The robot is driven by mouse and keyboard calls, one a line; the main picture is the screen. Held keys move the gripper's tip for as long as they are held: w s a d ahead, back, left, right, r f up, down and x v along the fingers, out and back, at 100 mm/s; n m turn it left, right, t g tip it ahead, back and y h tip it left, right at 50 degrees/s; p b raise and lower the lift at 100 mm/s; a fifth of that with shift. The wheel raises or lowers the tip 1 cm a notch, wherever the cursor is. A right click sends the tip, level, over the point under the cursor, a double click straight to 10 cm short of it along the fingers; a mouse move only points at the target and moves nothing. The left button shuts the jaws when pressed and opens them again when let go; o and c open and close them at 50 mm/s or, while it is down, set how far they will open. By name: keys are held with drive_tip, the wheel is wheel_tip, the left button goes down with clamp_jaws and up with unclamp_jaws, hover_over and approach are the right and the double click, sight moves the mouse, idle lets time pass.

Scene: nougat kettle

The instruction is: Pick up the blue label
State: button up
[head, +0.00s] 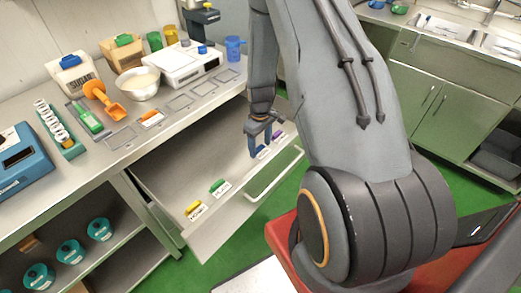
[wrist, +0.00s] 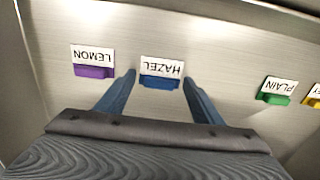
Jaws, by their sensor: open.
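The blue label (wrist: 161,82) has a white card reading HAZEL. It stands in the open drawer (head: 190,175). In the wrist view it shows just beyond and between the two open fingers of my gripper (wrist: 158,92). I cannot tell whether the fingers touch it. In the head view my gripper (head: 259,145) points down into the drawer, and the blue label (head: 262,152) shows partly behind its fingertips.
A purple LEMON label (wrist: 93,70) stands close beside the blue one. A green PLAIN label (wrist: 275,97) and a yellow label (head: 194,208) stand farther off. The drawer's front and handle (head: 275,175) border them. The counter above holds a bowl (head: 138,84) and scale (head: 185,62).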

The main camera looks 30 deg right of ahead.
drive_tip(key=c, duration=1.1)
drive_tip(key=shift+r, duration=0.1)
